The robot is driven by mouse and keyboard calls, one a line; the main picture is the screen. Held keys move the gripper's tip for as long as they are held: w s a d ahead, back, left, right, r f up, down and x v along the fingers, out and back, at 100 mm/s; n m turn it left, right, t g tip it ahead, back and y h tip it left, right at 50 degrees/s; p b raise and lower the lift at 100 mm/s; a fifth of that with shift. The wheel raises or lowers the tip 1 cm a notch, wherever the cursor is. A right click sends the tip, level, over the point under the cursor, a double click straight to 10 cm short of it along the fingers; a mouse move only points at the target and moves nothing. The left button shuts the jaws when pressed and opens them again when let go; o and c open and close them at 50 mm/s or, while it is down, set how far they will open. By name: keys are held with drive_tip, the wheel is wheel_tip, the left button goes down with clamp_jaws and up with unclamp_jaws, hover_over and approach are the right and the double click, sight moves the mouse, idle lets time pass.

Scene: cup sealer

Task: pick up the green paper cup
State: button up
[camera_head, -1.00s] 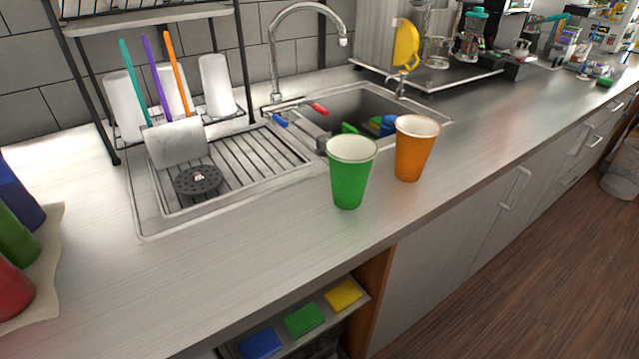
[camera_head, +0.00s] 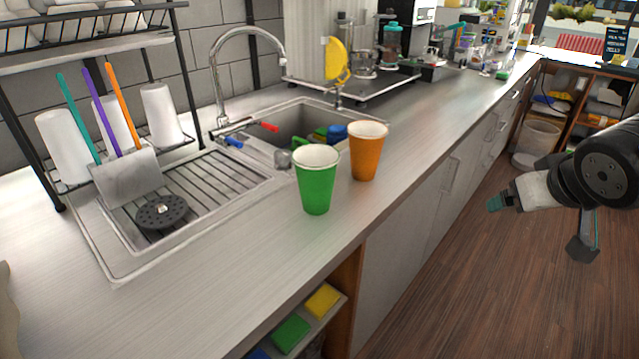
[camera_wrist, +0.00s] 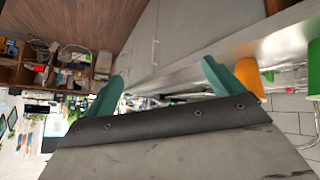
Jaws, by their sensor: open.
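The green paper cup (camera_head: 317,185) stands upright on the counter near its front edge, its white inside showing at the top. In the wrist view, part of the green cup (camera_wrist: 314,66) shows at the right edge. An orange paper cup (camera_head: 367,153) stands just behind and to the right of it. The orange cup also shows in the wrist view (camera_wrist: 249,79). My gripper (camera_head: 495,203), with teal fingertips, is at the right of the head view, over the floor and well apart from both cups. In the wrist view its two fingers (camera_wrist: 163,88) are spread with nothing between them.
A sink (camera_head: 300,125) with a tap (camera_head: 250,40) lies behind the cups. A ribbed drainer (camera_head: 215,185) and a rack with white cups and coloured sticks are at the left. The counter front left of the green cup is clear. Cabinets stand below.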

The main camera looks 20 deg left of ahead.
drive_tip(key=w+a+f+n+t+y, duration=0.1)
drive_tip(key=w+a+n+y, duration=0.15)
drive_tip(key=a, duration=0.45)
drive_tip(key=w+a+f+n+y, duration=0.1)
drive_tip(key=w+a+n+y, duration=0.15)
drive_tip(key=a, duration=0.45)
drive_tip(key=n+g+y, duration=0.4)
drive_tip(key=y, duration=0.3)
approach(330, 186)
drive_tip(key=x, duration=0.5)
drive_tip(key=shift+a+f, duration=0.25)
drive_tip(key=shift+f, duration=0.15)
drive_tip(key=x, duration=0.7)
drive_tip(key=shift+w+r, duration=0.1)
drive_tip(key=shift+w, duration=0.1)
drive_tip(key=c, duration=1.1)
